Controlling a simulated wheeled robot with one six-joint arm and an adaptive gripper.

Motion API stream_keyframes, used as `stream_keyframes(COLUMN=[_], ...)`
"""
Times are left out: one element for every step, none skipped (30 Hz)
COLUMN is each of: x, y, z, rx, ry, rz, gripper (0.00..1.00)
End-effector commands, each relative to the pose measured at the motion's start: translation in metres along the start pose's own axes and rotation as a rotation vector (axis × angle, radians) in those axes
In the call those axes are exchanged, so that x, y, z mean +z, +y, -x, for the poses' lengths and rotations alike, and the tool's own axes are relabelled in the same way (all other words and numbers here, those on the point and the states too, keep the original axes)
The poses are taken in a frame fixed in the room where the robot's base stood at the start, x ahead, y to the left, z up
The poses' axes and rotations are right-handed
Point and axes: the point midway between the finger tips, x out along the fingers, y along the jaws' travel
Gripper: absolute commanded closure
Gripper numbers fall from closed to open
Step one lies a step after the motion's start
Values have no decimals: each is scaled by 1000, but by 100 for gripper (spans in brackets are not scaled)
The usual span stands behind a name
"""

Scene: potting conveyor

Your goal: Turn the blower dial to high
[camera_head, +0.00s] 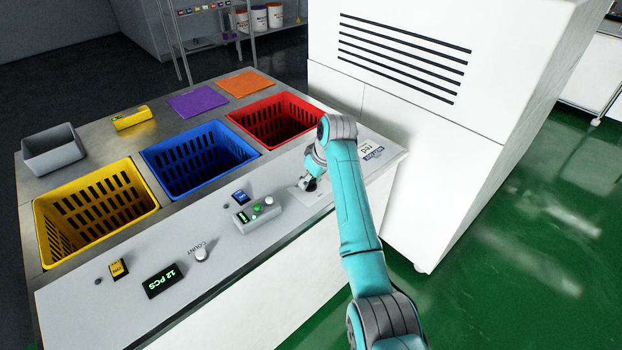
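My arm reaches in from the lower right. My gripper (309,184) points down at the right part of the pale front panel (225,270), over a light plate (325,196). The gripper is small and dark here, partly behind my wrist, so its finger opening is not clear. No dial marked as the blower's can be made out; the area under the gripper is hidden. A white knob (201,254) labelled COUNT stands further left on the panel. A small grey control box (257,214) with a green display, a green button and a pale knob sits between them.
Yellow (95,215), blue (200,158) and red (275,122) crates are set in the table behind the panel. A tall white vented cabinet (430,110) stands close behind my arm. Green floor lies open at right.

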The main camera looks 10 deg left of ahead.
Motion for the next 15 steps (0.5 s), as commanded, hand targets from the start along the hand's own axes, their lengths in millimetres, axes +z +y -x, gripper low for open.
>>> stream_keyframes(x=[0, 0, 0, 0, 0, 0, 0, 0, 0, 0, 0, 0, 0, 0, 0], y=[0, 0, 0, 0, 0, 0, 0, -1, -1, -1, -1, -1, -1, -1, -1], z=[0, 0, 0, 0, 0, 0, 0, 0, 0, 0, 0, 0, -1, -1, -1], rx=[0, 0, 1, 2, 3, 5, 8, 11, 16, 21, 26, 34, 40, 47, 59], ry=[0, 0, 0, 0, 0, 0, 0, 0, 1, 1, 0, 1, 1, 2, 2], rz=[0, -1, -2, -5, -8, -13, -19, -26, -39, -49, -62, -81, -98, -114, -141], gripper=[91, 91, 91, 91, 91, 91, 91, 91, 91, 91, 91, 91, 91, 91, 91])
